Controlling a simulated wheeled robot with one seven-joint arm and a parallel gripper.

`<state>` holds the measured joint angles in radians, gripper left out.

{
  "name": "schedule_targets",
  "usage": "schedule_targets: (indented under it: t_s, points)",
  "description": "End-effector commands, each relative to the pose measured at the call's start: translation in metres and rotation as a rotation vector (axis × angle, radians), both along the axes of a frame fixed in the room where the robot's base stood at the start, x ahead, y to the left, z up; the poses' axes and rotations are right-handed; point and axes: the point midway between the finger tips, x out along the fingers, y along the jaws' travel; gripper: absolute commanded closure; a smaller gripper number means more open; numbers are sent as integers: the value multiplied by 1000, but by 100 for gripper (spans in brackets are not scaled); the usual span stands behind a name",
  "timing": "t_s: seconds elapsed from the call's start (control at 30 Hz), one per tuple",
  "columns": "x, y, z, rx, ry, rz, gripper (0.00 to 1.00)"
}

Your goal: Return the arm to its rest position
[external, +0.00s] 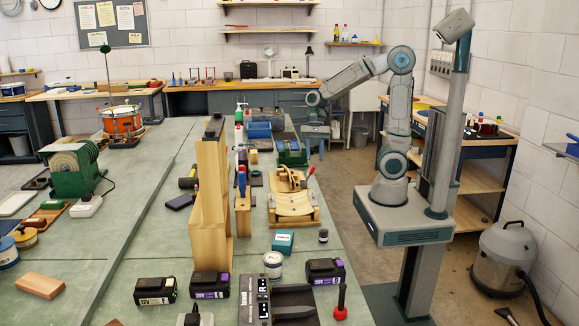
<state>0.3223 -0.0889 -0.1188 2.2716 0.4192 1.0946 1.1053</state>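My arm rises from the grey base plate on the right, bends at a high elbow and reaches left over the green bench (150,215). Its wrist is above the bench's far right part. My gripper (318,143) hangs down below the wrist, close to the bench's far right edge. It is small and far away in this view, so its fingers are not clear. I see nothing plainly held in it.
Near the gripper are a blue bin (259,130) and a green machine (291,153). A wooden jig (292,207) and a tall wooden upright (209,195) stand nearer. Battery packs (155,291) lie in front. A shelf unit (488,165) stands right, behind my arm.

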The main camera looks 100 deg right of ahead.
Motion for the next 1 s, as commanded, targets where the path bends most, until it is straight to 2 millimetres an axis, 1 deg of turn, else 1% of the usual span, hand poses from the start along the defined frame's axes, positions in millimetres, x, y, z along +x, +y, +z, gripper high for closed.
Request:
schedule_targets:
  t_s: [0.17,0.27,0.37,0.47,0.5,0.57,0.6,0.7,0.83,0.9,1.0]
  points:
    - [0,1,0,-3,-3,7,66]
    - [-4,6,2,-27,-30,82,66]
    - [-13,16,6,-91,-101,270,66]
    - [-26,29,12,-188,-200,557,66]
    - [-32,35,14,-232,-241,685,66]
    - [-40,41,17,-298,-298,876,66]
    - [-45,45,18,-339,-332,1001,66]
    - [-56,52,21,-436,-403,1279,66]
    - [-65,57,24,-530,-458,1541,66]
    - [-67,58,25,-562,-472,1629,66]
    - [-69,59,26,-585,-482,1693,66]
